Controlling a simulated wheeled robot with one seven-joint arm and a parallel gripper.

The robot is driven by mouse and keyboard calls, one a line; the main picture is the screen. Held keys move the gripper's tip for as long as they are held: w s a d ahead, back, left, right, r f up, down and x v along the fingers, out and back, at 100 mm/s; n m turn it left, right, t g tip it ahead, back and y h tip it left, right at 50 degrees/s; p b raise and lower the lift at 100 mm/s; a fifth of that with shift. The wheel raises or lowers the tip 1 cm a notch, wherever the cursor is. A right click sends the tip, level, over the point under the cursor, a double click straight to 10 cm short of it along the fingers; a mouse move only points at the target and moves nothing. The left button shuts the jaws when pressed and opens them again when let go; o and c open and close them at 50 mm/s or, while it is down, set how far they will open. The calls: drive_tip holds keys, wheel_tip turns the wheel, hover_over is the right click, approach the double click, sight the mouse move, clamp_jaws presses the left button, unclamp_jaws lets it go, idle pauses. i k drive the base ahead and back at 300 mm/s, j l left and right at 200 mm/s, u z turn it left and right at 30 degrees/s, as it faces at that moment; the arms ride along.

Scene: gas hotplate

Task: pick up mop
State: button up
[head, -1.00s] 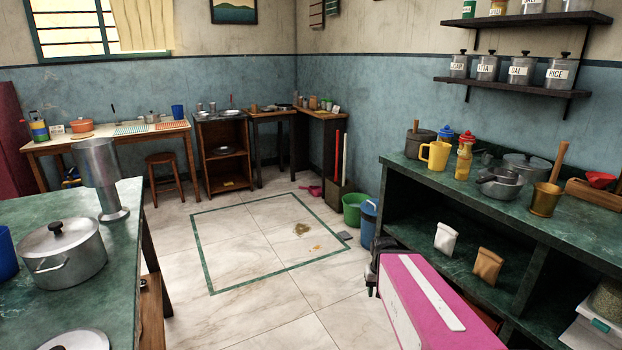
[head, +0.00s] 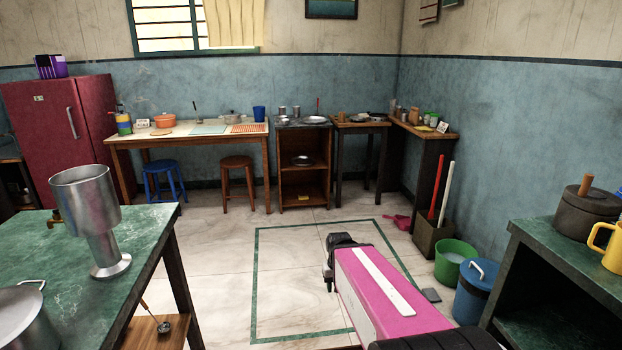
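Two long handles, one red (head: 438,187) and one white (head: 447,190), stand upright in a brown box (head: 428,238) by the right wall. Their lower ends are hidden in the box, so I cannot tell which one is the mop. My pink arm reaches forward over the floor from the lower right. The dark end of my arm, where my gripper (head: 336,255) is, lies left of the box and apart from it. The fingers are too small and turned away to show whether they are open or shut.
A green bucket (head: 455,262) and a blue bin (head: 474,290) stand in front of the box. A pink dustpan (head: 397,221) lies beside it. Green counters flank me at left (head: 150,232) and right (head: 545,245).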

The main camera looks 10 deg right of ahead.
sight(450, 176)
drive_tip(key=i, duration=0.8)
drive_tip(key=i+j+z, duration=0.1)
drive_tip(key=i, duration=0.7)
drive_tip(key=i+z, duration=0.3)
drive_tip(key=z, duration=0.15)
drive_tip(key=i+z, duration=0.3)
drive_tip(key=z, duration=0.15)
drive_tip(key=i+j+z, duration=0.25)
drive_tip(key=z, duration=0.15)
drive_tip(key=i+j+z, duration=0.1)
drive_tip(key=i+z, duration=0.15)
drive_tip(key=z, duration=0.15)
drive_tip(key=i+j+z, duration=0.15)
drive_tip(key=z, duration=0.25)
drive_tip(key=i+j+z, duration=0.25)
drive_tip(key=z, duration=0.15)
